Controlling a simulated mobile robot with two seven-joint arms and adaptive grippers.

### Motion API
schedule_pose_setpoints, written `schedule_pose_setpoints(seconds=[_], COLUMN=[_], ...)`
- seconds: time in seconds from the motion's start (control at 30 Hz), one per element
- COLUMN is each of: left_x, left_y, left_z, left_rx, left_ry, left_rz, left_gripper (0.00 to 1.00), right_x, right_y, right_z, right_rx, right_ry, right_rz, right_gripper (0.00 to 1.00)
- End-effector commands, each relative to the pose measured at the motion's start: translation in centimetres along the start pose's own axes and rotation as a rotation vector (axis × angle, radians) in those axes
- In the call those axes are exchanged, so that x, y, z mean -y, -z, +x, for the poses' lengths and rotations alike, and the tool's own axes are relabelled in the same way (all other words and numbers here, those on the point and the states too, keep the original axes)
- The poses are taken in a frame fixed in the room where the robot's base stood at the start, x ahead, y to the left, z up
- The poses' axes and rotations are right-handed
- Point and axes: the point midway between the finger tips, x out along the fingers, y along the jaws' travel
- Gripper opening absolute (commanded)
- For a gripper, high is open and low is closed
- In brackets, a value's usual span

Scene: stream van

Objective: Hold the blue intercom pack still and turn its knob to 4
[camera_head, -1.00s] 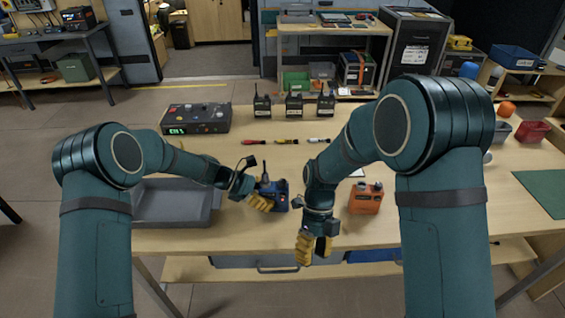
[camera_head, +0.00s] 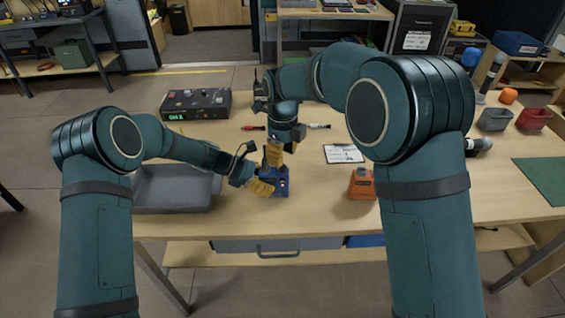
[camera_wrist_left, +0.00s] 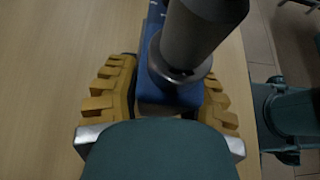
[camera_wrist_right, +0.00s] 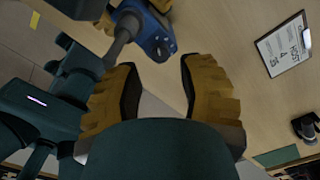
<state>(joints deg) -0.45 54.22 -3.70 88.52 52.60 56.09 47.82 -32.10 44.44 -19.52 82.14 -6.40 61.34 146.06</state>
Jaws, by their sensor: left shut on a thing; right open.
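The blue intercom pack (camera_head: 281,184) is on the workbench right of the grey tray. My left gripper (camera_head: 262,187) is shut on it from the left. In the left wrist view the yellow fingers lie on both sides of the blue body (camera_wrist_left: 165,95), with a thick grey post-like part in front. My right gripper (camera_head: 275,154) points down just above and behind the pack, open. In the right wrist view its fingers (camera_wrist_right: 160,70) are apart, and the pack (camera_wrist_right: 152,40) lies beyond their tips. The knob's setting is too small to read.
A grey tray (camera_head: 175,192) is left of the pack. An orange pack (camera_head: 362,184) and a clipboard (camera_head: 344,153) are to the right. A control box with a green display (camera_head: 196,104) stands behind. The bench between the blue and orange packs is clear.

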Motion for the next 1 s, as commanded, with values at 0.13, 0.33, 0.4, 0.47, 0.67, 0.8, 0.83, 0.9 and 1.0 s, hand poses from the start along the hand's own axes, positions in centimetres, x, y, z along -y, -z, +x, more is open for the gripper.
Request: schedule_pose_setpoints(seconds=[0.13, 0.33, 0.4, 0.47, 0.67, 0.8, 0.83, 0.9, 1.0], left_x=[0.1, 0.1, 0.1, 0.1, 0.1, 0.1, 0.1, 0.1, 0.1], left_y=[0.2, 0.2, 0.2, 0.2, 0.2, 0.2, 0.2, 0.2, 0.2], left_z=[0.1, 0.1, 0.1, 0.1, 0.1, 0.1, 0.1, 0.1, 0.1], left_rx=[-0.002, -0.002, -0.002, -0.002, -0.003, -0.003, -0.003, -0.003, -0.003], left_ry=[0.003, 0.002, 0.002, 0.002, 0.002, 0.002, 0.002, 0.002, 0.002], left_rz=[-0.003, -0.003, -0.003, -0.003, -0.003, -0.003, -0.003, -0.003, -0.003], left_gripper=[0.00, 0.00, 0.00, 0.00, 0.00, 0.00, 0.00, 0.00, 0.00], right_x=[0.0, 0.0, 0.0, 0.0, 0.1, 0.1, 0.1, 0.1, 0.0], right_y=[0.0, 0.0, 0.0, 0.0, 0.1, 0.1, 0.1, 0.1, 0.0], right_z=[1.2, 2.6, 3.1, 3.6, 4.4, 4.4, 4.4, 4.4, 4.3], right_rx=[-0.002, -0.002, -0.001, -0.002, 0.002, 0.003, 0.003, 0.003, 0.000], right_ry=[-0.001, -0.001, -0.001, -0.001, -0.003, -0.003, -0.002, -0.002, 0.001], right_rz=[0.000, -0.001, -0.001, -0.001, -0.117, -0.358, -0.410, -0.528, -0.665], right_gripper=[0.39, 0.39, 0.39, 0.39, 0.39, 0.39, 0.39, 0.39, 0.39])
